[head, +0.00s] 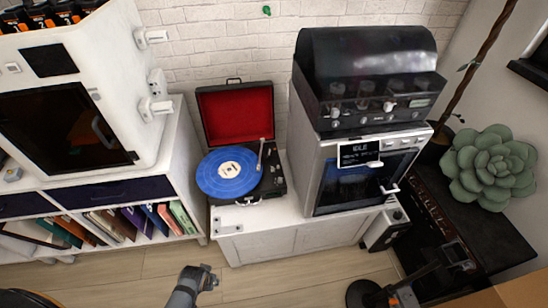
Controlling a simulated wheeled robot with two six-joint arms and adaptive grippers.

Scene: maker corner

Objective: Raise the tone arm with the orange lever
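A black record player (272,180) with its red-lined lid (236,114) raised stands on the low white cabinet. A blue record (229,172) lies on its platter. The thin tone arm (261,155) is at the right of the record. Its tip is too small to tell whether it touches the record. I cannot make out the orange lever. My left gripper (208,278) is at the bottom of the view, over the floor in front of the cabinet, well apart from the player. Its fingers are too small to read. My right gripper is not in view.
A white cabinet (290,240) carries the player and, at its right, a silver oven-like machine (312,165) with a black unit (365,70) on top. A white shelf (160,180) with books stands left. A plant (488,168) and dark jointed equipment (455,258) are at right.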

